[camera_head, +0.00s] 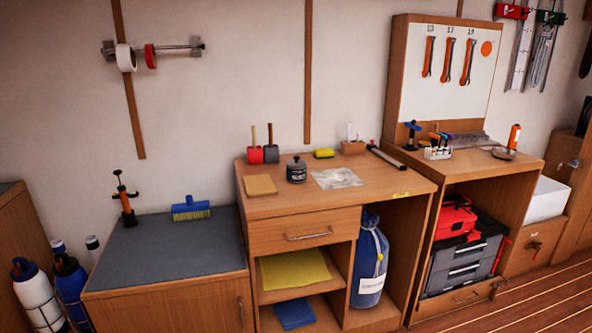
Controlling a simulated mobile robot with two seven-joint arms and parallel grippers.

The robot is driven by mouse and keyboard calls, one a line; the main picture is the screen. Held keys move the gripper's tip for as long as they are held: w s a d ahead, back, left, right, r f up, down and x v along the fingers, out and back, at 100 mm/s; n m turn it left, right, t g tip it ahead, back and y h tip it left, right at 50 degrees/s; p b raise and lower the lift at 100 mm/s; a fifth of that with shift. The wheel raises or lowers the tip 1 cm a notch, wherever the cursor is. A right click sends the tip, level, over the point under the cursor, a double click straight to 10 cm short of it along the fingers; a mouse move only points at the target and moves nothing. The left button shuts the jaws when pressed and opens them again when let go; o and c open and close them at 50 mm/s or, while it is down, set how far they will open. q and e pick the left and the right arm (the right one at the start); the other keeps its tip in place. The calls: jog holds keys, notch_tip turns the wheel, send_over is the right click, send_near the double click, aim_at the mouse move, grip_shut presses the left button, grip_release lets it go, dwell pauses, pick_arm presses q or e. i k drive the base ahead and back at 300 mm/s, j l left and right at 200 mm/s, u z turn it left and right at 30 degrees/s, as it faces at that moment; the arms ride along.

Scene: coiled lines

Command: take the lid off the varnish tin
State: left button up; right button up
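A small dark grey tin (296,172) stands upright on the wooden workbench, left of the bench top's middle. It has a grey lid (296,161) with a small knob sitting on its top. The label is too small to read, so I cannot confirm that it is varnish. Neither of my grippers shows in the head view.
On the workbench (395,183), a tan pad (260,185) lies left of the tin and a clear bag (337,179) right of it. Two mallets (263,152), a yellow sponge (324,153) and a wooden box (353,147) stand behind.

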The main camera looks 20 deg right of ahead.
aim_at(296, 162)
jog(key=l+u, duration=0.15)
jog(key=u, duration=0.2)
jog(key=i+l+u, duration=0.1)
jog(key=u, duration=0.3)
jog(key=l+u, duration=0.2)
jog(key=u, duration=0.15)
jog(key=l+u, duration=0.45)
jog(key=l, duration=0.45)
jog(key=k+l+u, duration=0.1)
jog(key=l, duration=0.35)
jog(key=k+l, duration=0.1)
jog(key=l, duration=0.35)
jog(key=u, duration=0.05)
